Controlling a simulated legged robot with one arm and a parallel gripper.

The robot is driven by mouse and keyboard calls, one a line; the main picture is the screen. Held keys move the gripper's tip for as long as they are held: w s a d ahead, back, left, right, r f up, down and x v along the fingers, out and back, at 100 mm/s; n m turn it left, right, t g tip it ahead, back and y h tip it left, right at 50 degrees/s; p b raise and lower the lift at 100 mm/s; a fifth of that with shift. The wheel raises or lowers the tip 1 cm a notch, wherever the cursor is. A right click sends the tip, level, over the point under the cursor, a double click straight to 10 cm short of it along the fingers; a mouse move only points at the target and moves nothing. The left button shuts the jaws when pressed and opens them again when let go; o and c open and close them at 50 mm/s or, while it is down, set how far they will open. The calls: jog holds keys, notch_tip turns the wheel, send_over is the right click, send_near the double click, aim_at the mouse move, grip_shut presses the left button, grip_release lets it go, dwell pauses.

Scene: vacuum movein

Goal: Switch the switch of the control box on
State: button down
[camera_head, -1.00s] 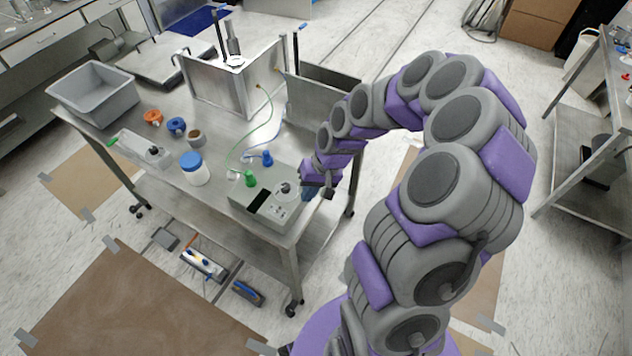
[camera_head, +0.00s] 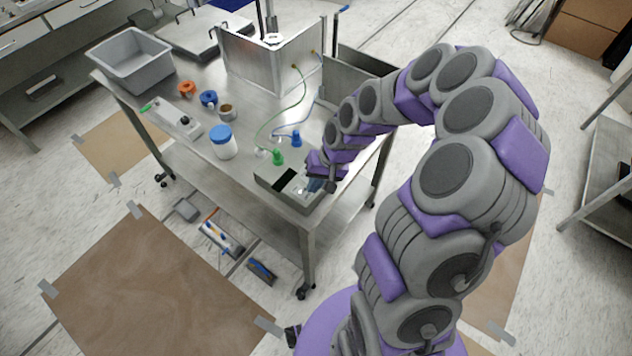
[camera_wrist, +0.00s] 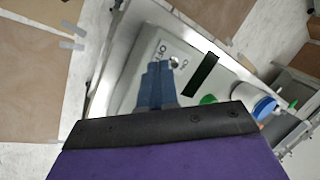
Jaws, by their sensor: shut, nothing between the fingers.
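The control box (camera_head: 266,181) is a grey box with a black display strip at the near right corner of the metal cart. It also shows in the wrist view (camera_wrist: 146,57), with the black strip (camera_wrist: 201,74) and partly hidden lettering on its top. A small switch (camera_wrist: 174,63) is visible just beyond my fingertips. My gripper (camera_wrist: 158,70) is shut and empty, its blue-grey fingers over the box top beside the switch. Whether they touch it I cannot tell.
On the cart (camera_head: 185,150) stand a green connector (camera_head: 278,157), a blue connector (camera_head: 296,139), a blue-lidded jar (camera_head: 223,143), a grey bin (camera_head: 130,62) and a metal tank (camera_head: 262,65). Brown sheets (camera_head: 150,290) are taped to the floor.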

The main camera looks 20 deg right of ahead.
jog(key=shift+w+r+g+h+p, duration=0.25)
jog(key=shift+g+h+p, duration=0.2)
jog(key=shift+p, duration=0.35)
jog(key=shift+w+a+g+p, duration=0.15)
jog(key=shift+g+p, duration=0.1)
jog(key=shift+p, duration=0.2)
jog(key=g+h+p, duration=0.1)
jog(key=w+g+p, duration=0.1)
jog(key=p, duration=0.1)
jog(key=shift+a+r+h, duration=0.3)
jog(key=shift+a+h, duration=0.05)
jog(key=shift+w+a+m+g+h+p, duration=0.45)
jog(key=shift+w+g+h+p, duration=0.2)
jog(key=shift+g+p, duration=0.35)
jog(key=shift+a+f, duration=0.1)
jog(key=shift+a, duration=0.05)
jog(key=shift+s, duration=0.1)
jog(key=shift+r, duration=0.2)
jog(key=shift+r, duration=0.65)
